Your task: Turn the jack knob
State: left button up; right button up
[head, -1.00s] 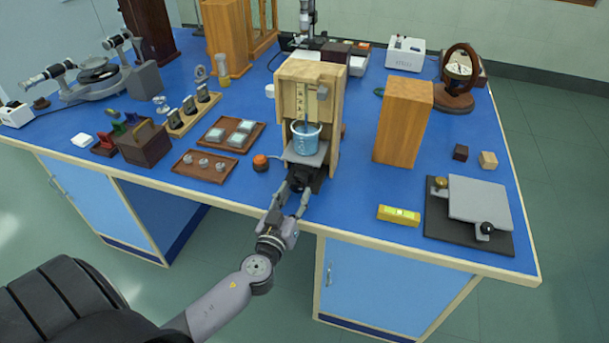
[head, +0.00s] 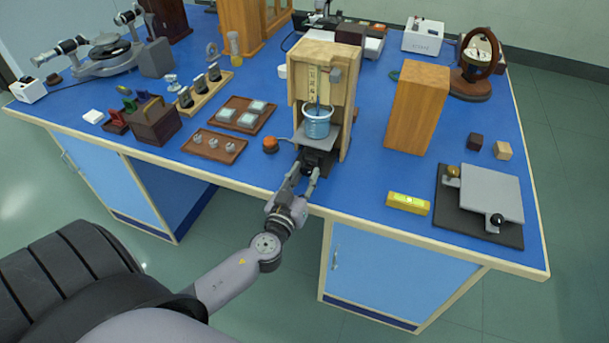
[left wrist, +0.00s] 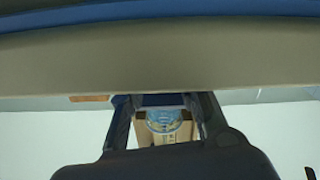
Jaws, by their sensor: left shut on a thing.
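A small jack with a grey top plate (head: 325,143) stands at the front of the wooden housing (head: 347,88) near the bench's front edge. A beaker of blue liquid (head: 317,124) sits upright on the plate. The dark jack knob (head: 307,169) faces the front edge. My left gripper (head: 307,173) reaches in from the front and is shut on the knob, which its fingers partly hide. In the left wrist view the fingers (left wrist: 164,120) frame the beaker (left wrist: 164,119) behind; the knob cannot be made out there. My right gripper is not in view.
A tray with metal pieces (head: 214,146) lies further left. A wooden block (head: 417,107) stands to the right, with a yellow level (head: 408,203) near the front edge. The bench top between jack and level is clear.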

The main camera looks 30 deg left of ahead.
pick_arm(q)
jog(key=shift+c, duration=0.3)
jog(key=shift+m+b, duration=0.55)
jog(key=shift+m, duration=0.15)
jog(key=shift+m+b, duration=0.55)
jog(key=shift+m, duration=0.65)
jog(key=m, duration=0.2)
jog(key=shift+a+m, duration=0.1)
jog(key=shift+m, duration=0.2)
jog(key=shift+r+m+b, duration=0.15)
jog(key=shift+m+b, duration=0.2)
jog(key=shift+m, duration=1.55)
jog(key=o, duration=0.9)
